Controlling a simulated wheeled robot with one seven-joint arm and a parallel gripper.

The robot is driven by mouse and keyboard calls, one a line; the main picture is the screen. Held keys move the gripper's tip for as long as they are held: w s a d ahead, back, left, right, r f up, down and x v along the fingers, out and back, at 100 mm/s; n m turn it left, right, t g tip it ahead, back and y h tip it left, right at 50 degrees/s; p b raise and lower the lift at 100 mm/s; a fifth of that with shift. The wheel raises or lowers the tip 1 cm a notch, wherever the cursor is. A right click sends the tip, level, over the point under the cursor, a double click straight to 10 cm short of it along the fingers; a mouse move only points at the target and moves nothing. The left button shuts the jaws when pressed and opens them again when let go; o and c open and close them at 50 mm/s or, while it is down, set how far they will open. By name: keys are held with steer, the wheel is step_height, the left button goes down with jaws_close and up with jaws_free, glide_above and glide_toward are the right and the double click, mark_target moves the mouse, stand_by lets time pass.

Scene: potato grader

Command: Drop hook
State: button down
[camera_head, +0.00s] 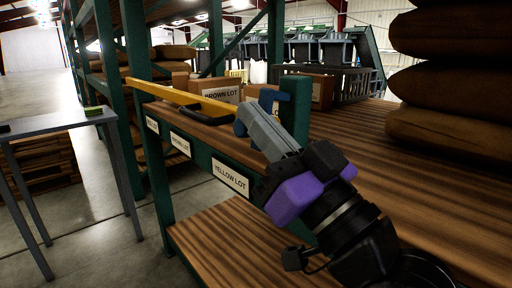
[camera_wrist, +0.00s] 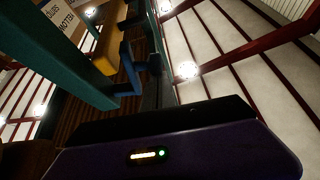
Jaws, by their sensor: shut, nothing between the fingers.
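A long yellow bar (camera_head: 180,97) with a black grip-like piece (camera_head: 206,114) lies along the front edge of the wooden shelf, near end by my gripper. My gripper (camera_head: 250,113) has grey fingers and a purple and black body. Its fingers are shut with nothing between them, above the shelf edge. A blue bracket-shaped piece (camera_head: 273,99) sits at the fingertips, partly hidden; I cannot tell whether it belongs to the hook. In the wrist view, my dark fingers (camera_wrist: 150,88) are beside the blue piece (camera_wrist: 127,70), with a yellow part (camera_wrist: 105,50) beyond.
Labels including YELLOW LOT (camera_head: 231,179) line the green shelf rail. A box marked BROWN LOT (camera_head: 220,90) stands behind. Brown sacks (camera_head: 450,85) are stacked at right. A grey table (camera_head: 58,124) stands at left, with open floor (camera_head: 100,180) between.

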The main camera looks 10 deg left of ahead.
steer(key=f+n+b, duration=0.1)
steer(key=f+n+g+y+b, duration=0.1)
steer(key=b, duration=0.1)
steer(key=shift+w+d+n, duration=0.15)
steer(key=shift+n, duration=0.15)
steer(key=shift+w+f+b, duration=0.15)
steer(key=shift+b, duration=0.45)
steer(key=r+p, duration=0.2)
steer(key=r, duration=0.1)
steer(key=s+r+p, duration=0.1)
steer(key=r+p, duration=0.1)
steer(key=shift+d, duration=0.1)
steer(key=b+v, duration=0.1)
steer(key=v, duration=0.9)
steer(key=shift+w+d+f, duration=0.2)
steer(key=shift+d+f, duration=0.05)
steer(key=shift+f, duration=0.05)
